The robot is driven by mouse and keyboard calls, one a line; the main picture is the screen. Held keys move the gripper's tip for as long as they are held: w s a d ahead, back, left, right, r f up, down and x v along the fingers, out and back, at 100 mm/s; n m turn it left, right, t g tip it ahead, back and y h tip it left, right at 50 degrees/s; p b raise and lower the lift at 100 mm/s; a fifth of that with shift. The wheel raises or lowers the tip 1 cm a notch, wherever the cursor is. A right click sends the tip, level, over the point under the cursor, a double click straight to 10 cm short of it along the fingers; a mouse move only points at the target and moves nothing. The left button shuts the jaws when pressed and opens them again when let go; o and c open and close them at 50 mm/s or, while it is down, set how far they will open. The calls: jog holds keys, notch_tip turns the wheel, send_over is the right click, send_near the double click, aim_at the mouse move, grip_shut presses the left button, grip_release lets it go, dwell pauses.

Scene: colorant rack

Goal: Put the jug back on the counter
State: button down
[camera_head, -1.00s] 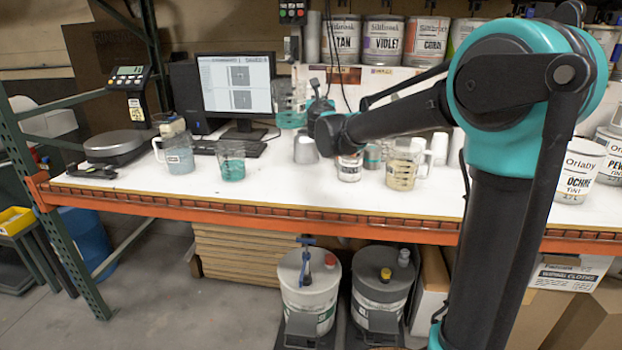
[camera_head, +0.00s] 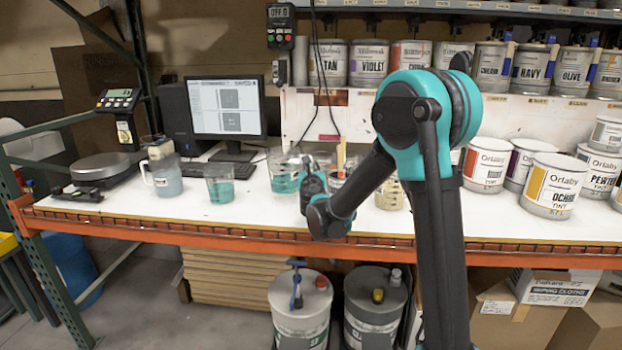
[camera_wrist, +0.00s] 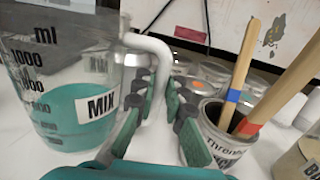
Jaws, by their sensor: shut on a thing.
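The jug (camera_head: 285,180) is a clear measuring jug with teal liquid and a MIX label. In the wrist view the jug (camera_wrist: 68,100) fills the left side, upright, with its white handle reaching between my fingers. My gripper (camera_wrist: 160,100) is shut on that handle. In the head view my gripper (camera_head: 308,172) is just right of the jug. The jug's base is at or very near the white counter (camera_head: 250,212); I cannot tell whether it touches.
A teal-filled beaker (camera_head: 219,186) and a jug of grey-blue liquid (camera_head: 165,178) stand to the left. An open tin with stir sticks (camera_wrist: 215,135) is close on my gripper's right. A beige-filled jug (camera_head: 391,196) is beyond it. A keyboard (camera_head: 232,170) and monitor (camera_head: 228,108) are behind.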

jog(key=shift+f, duration=2.05)
jog(key=c, duration=1.6)
grip_release()
jog(key=s, duration=0.8)
jog(key=s+d, duration=0.1)
jog(key=s, duration=0.3)
